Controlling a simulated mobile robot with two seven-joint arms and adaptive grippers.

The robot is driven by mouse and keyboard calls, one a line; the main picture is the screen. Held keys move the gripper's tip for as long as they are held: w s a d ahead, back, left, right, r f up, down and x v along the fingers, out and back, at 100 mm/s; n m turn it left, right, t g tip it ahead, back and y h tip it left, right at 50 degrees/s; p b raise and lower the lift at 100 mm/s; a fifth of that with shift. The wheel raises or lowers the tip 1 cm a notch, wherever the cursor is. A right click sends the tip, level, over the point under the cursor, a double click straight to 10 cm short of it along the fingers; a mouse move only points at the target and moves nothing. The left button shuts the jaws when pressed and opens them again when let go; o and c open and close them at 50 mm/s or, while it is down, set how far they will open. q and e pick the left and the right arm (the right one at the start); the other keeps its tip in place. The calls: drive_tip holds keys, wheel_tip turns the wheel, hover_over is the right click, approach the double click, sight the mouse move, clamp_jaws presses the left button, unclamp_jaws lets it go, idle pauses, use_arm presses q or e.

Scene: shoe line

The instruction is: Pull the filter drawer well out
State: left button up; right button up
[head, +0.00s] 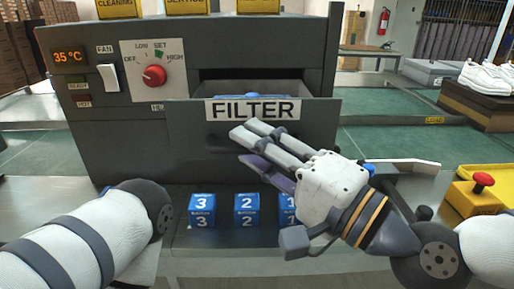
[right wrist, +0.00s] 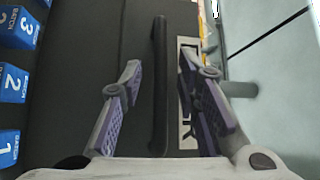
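The filter drawer (head: 318,118) is in the grey machine, with a white FILTER label (head: 252,110) on its front. A dark opening shows above the drawer front, with a bit of something blue inside. My right gripper (head: 247,143) is at the drawer front, just below the label. In the right wrist view its fingers (right wrist: 165,95) are open, one on each side of the dark handle bar (right wrist: 159,75); gaps show on both sides.
Several blue numbered boxes (head: 246,209) stand on the bench below the drawer. The machine's panel has a red knob (head: 154,75) and a white fan switch (head: 108,78). A yellow box with a red button (head: 483,180) is at right. Shoes (head: 487,76) lie further back.

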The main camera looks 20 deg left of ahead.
drive_tip(key=v, duration=0.7)
drive_tip(key=shift+s+d, duration=0.15)
drive_tip(key=shift+d, duration=0.1)
drive_tip(key=shift+f, duration=0.1)
